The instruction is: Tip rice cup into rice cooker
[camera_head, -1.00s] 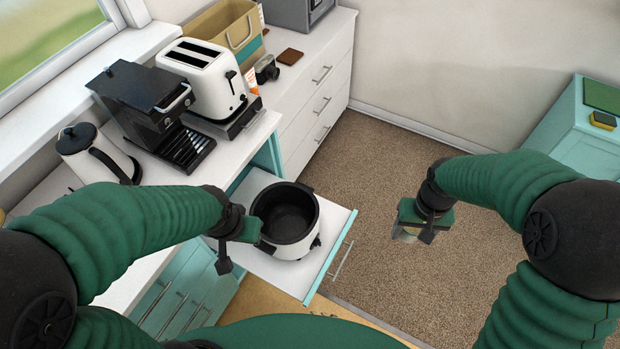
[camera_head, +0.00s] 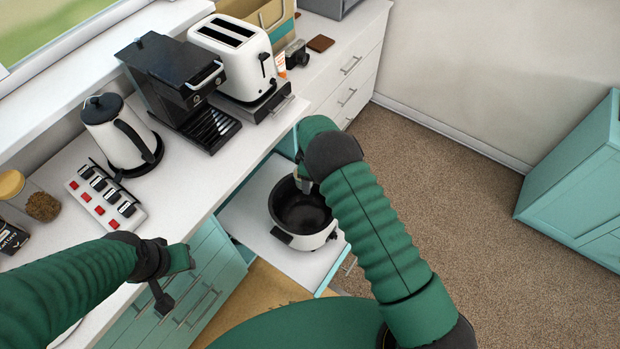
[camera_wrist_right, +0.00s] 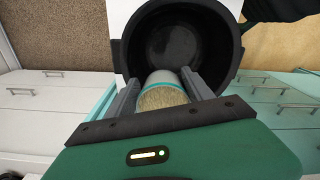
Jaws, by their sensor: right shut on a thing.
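The white rice cooker (camera_head: 307,241) with an open black pot (camera_head: 303,212) stands on the pulled-out shelf (camera_head: 256,222); its dark pot (camera_wrist_right: 175,45) also shows in the right wrist view. My right gripper (camera_head: 304,183) is at the far rim of the cooker, partly hidden by my forearm. In the right wrist view my right gripper (camera_wrist_right: 166,88) is shut on the rice cup (camera_wrist_right: 163,93), which has a teal band and pale grains inside. The cup appears in front of the pot opening; its height above the pot is unclear. My left gripper (camera_head: 168,280) is beside the counter front, its jaw opening unclear.
The counter holds a kettle (camera_head: 122,138), a black coffee machine (camera_head: 178,88), a white toaster (camera_head: 232,58), a switched power strip (camera_head: 104,194) and a jar (camera_head: 38,203). A teal cabinet (camera_head: 575,185) stands right. The floor between is clear.

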